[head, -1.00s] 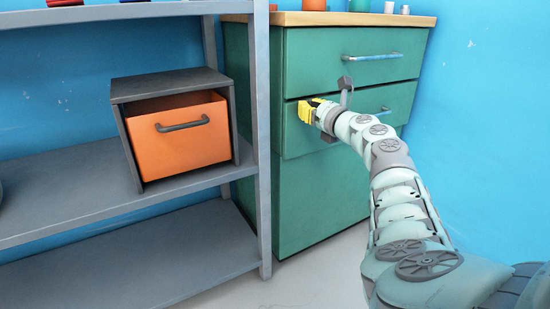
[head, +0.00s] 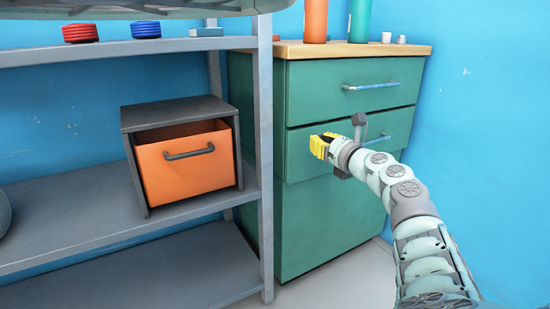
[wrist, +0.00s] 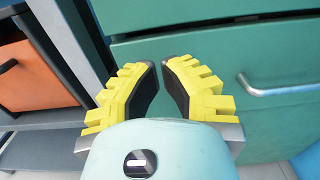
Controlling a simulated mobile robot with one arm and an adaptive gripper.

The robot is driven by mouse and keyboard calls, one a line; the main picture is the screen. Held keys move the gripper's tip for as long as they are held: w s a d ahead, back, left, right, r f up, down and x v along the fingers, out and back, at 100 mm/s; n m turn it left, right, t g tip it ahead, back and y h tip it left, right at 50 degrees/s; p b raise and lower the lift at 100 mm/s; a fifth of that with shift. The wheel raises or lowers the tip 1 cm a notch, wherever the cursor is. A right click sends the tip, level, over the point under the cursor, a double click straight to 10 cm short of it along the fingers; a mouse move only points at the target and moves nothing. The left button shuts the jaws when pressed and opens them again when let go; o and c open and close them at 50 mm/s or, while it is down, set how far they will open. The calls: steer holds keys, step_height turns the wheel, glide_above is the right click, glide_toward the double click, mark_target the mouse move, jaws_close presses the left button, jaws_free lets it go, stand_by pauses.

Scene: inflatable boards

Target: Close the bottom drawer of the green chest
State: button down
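The green chest (head: 330,215) stands right of the shelf. Its upper drawer (head: 320,91) has a pale bar handle. The drawer below it (head: 300,150) has a similar handle, partly behind my wrist; a narrow dark gap runs along its top edge. This front looks nearly flush; I cannot tell how far out it stands. My gripper (head: 320,147) is in front of this lower drawer's left half, left of its handle (wrist: 275,88). In the wrist view my gripper (wrist: 159,66) has its yellow fingertips almost together, with nothing between them. Contact with the drawer is unclear.
A grey shelf (head: 90,205) stands to the left, its post (head: 265,150) close to the chest. An orange-fronted box (head: 185,170) sits on its middle level. Bottles (head: 315,20) stand on the chest's wooden top. Blue wall lies to the right.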

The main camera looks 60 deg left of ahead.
steer(key=d+p, duration=0.3)
steer(key=d, duration=0.6)
steer(key=shift+s+d+r, duration=0.15)
steer(key=shift+s+d, duration=0.15)
